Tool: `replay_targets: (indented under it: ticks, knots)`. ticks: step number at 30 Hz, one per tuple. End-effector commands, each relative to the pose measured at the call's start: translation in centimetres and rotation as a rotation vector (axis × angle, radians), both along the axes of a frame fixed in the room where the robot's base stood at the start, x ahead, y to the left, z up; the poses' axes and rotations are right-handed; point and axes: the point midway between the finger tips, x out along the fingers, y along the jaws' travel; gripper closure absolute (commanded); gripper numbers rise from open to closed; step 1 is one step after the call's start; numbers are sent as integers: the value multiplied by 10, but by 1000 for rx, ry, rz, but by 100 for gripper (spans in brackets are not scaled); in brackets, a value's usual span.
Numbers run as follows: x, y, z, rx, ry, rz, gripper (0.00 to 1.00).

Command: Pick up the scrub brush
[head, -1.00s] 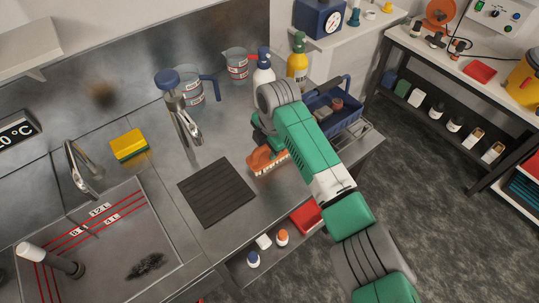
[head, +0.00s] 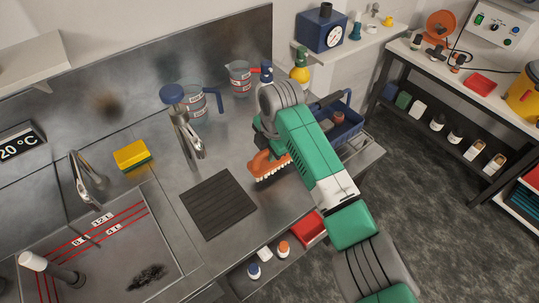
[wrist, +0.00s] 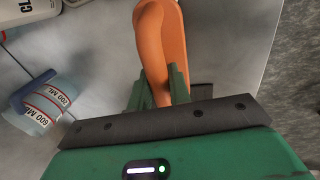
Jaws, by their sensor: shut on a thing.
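The scrub brush (head: 264,165) has an orange body and pale bristles. In the head view it is right of the dark ribbed mat, with its bristles facing down. My gripper (wrist: 160,88) is shut on the orange brush (wrist: 152,35), whose body runs up between the green fingers in the wrist view. The brush seems to be held just above the steel bench (head: 235,152), though the gap is hard to judge. In the head view my arm hides most of the fingers.
The dark mat (head: 218,203) lies left of the brush. Behind are a tap (head: 188,135), measuring jugs (head: 240,78) and bottles (head: 301,72). A blue basket (head: 348,128) stands right of my arm. The sink (head: 110,255) and yellow sponge (head: 131,154) are left.

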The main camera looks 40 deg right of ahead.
Motion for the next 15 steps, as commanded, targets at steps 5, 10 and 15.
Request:
replay_targets:
  ticks: [5, 10, 15]
  knots:
    - [-11, 37, 6, 2, -1, 5, 100]
    - [-26, 85, 11, 1, -3, 5, 100]
    - [-39, 126, 14, 1, -1, 3, 100]
